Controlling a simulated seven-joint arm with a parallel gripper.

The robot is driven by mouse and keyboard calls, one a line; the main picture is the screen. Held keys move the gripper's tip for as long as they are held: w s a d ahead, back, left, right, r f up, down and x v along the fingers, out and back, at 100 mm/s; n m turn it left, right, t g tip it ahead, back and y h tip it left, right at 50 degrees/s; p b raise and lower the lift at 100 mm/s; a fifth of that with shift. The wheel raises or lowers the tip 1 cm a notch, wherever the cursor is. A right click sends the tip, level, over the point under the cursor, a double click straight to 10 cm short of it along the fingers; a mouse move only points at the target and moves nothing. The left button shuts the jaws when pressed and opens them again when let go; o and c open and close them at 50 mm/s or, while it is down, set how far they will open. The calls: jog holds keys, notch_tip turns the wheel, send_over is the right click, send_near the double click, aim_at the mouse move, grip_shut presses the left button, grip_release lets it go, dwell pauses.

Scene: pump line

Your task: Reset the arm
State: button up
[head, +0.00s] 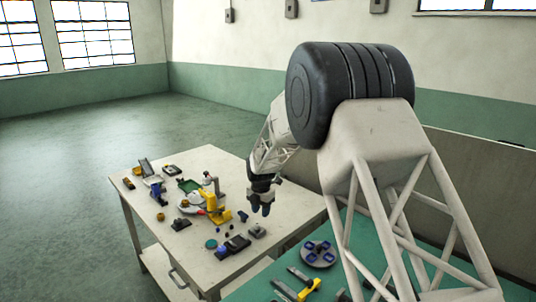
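My gripper (262,208) hangs at the end of my arm, pointing down over the right part of the white table (285,212). Its dark fingers are small in the head view, and I cannot tell whether they are apart or together. I see nothing clearly held in it. My arm comes in from the right, with a large black joint at the top, and hides part of the wall and the tables.
A yellow device (215,208) stands mid-table among several small parts. A dark box-like part (233,246) lies near the front edge. A green-topped bench (262,287) at lower right holds a round grey part with blue pieces (318,254) and yellow-handled tools (309,290). The floor at left is clear.

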jog(key=s+d+r+m+t, duration=0.1)
jog(key=s+d+r+m, duration=0.6)
jog(key=s+r, duration=0.4)
jog(key=s+d+r+m, duration=0.7)
jog(key=s+r+m, duration=0.15)
jog(key=s, duration=0.55)
jog(key=s+d+m, duration=0.2)
jog(key=s+m, duration=0.2)
jog(key=s, duration=0.6)
jog(key=s+d+m+t, duration=0.1)
jog(key=s+d+m, duration=0.2)
jog(key=s, duration=0.7)
jog(key=s+d+r+m, duration=0.1)
jog(key=s+d+m, duration=0.2)
jog(key=s+m, duration=0.4)
jog(key=s, duration=0.3)
jog(key=shift+s, duration=0.4)
